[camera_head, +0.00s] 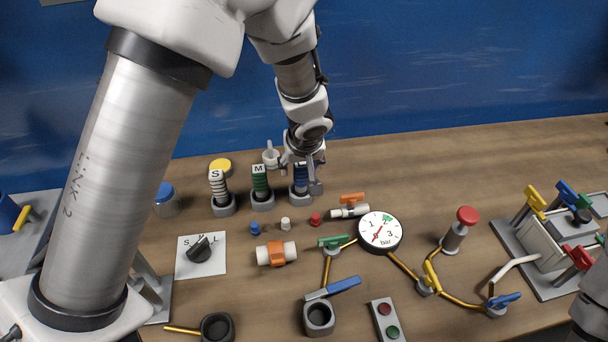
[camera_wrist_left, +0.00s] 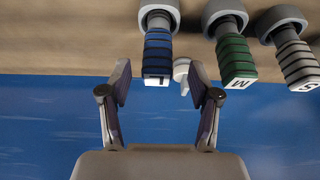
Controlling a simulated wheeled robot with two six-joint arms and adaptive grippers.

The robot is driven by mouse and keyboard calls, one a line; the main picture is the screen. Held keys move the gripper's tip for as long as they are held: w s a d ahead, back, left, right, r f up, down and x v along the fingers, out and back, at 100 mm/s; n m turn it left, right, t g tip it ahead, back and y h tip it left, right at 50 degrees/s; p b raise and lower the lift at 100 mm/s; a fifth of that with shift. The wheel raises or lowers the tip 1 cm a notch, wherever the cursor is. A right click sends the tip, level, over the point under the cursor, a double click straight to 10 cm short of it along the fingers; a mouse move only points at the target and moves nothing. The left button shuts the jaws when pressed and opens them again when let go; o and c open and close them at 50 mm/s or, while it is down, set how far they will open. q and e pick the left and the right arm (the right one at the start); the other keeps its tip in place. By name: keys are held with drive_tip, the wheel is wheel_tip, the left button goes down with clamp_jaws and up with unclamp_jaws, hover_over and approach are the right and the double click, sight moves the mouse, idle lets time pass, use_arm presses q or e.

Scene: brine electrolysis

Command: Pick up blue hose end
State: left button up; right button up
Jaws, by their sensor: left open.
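The blue hose end (camera_head: 300,185) is a ribbed blue piece standing upright in a grey round holder on the table. In the left wrist view the blue hose end (camera_wrist_left: 157,55) has a white lettered top and lies ahead, between the lines of the two fingers. My left gripper (camera_head: 304,163) is above it in the head view, partly covering its top. In the left wrist view my left gripper (camera_wrist_left: 159,72) is open, with a finger on each side and nothing held. I cannot tell how near the fingertips are. My right gripper is not in view.
Beside it stand a green hose end (camera_head: 260,180) marked M and a white one (camera_head: 218,187) marked S, in similar holders. A white fitting (camera_head: 271,157) is close behind. A gauge (camera_head: 380,231) and an orange-handled valve (camera_head: 350,205) stand to the right. Back right table is clear.

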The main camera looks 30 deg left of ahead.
sight(300, 175)
use_arm(q)
drive_tip(key=x, duration=0.2)
drive_tip(key=b+x, duration=0.1)
drive_tip(key=x, duration=0.2)
drive_tip(key=shift+w+d+f, duration=0.15)
drive_tip(key=shift+w+f, duration=0.1)
drive_tip(key=shift+f, duration=0.05)
drive_tip(key=shift+s+r, duration=0.25)
drive_tip(key=shift+c, duration=0.3)
drive_tip(key=shift+s+r, duration=0.1)
drive_tip(key=shift+s, duration=0.05)
drive_tip(key=c, duration=0.5)
drive_tip(key=shift+d, duration=0.1)
clamp_jaws()
